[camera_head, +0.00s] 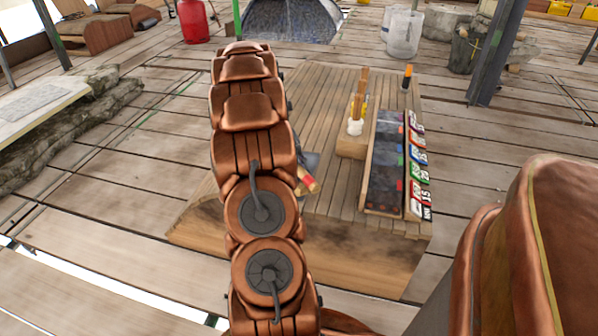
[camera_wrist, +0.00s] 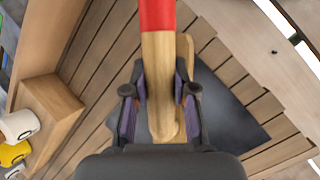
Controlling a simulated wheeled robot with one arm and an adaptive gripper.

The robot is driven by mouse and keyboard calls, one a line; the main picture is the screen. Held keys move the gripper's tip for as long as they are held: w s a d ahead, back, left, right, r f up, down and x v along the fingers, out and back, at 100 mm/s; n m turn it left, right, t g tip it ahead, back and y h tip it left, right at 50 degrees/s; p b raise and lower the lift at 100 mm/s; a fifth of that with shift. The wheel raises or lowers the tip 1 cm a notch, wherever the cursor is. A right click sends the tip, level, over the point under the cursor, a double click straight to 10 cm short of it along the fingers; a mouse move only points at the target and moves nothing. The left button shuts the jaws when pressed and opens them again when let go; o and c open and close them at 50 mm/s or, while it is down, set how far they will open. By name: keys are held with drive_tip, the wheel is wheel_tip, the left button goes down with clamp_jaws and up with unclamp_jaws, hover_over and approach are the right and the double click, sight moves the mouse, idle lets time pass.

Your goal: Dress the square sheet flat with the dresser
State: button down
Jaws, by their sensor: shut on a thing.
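The dresser (camera_wrist: 158,55) is a pale wooden tool with a red band. My gripper (camera_wrist: 160,100) is shut on it, with a finger on either side of the wood in the wrist view. The square sheet (camera_wrist: 228,122) is dark grey and lies on the slatted bench below the dresser; the tool and gripper cover part of it. I cannot tell if the dresser touches the sheet. In the head view my arm hides the gripper and most of the sheet. A red-and-wood end of the dresser (camera_head: 307,184) shows just right of the arm.
The slatted wooden bench (camera_head: 330,110) has a long rack (camera_head: 385,165) with dark compartments and coloured number cards on its right. A wooden block (camera_head: 351,147) bears upright sticks with white and yellow parts. A dark post (camera_head: 496,55) stands beyond the bench at right.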

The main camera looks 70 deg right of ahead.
drive_tip(key=shift+r+p, duration=0.3)
drive_tip(key=shift+r, duration=0.45)
drive_tip(key=shift+f, duration=0.1)
drive_tip(key=shift+s+f, duration=0.1)
drive_tip(key=shift+f, duration=2)
drive_tip(key=shift+r, duration=0.1)
drive_tip(key=shift+r+p, duration=1.4)
drive_tip(key=shift+r, duration=0.65)
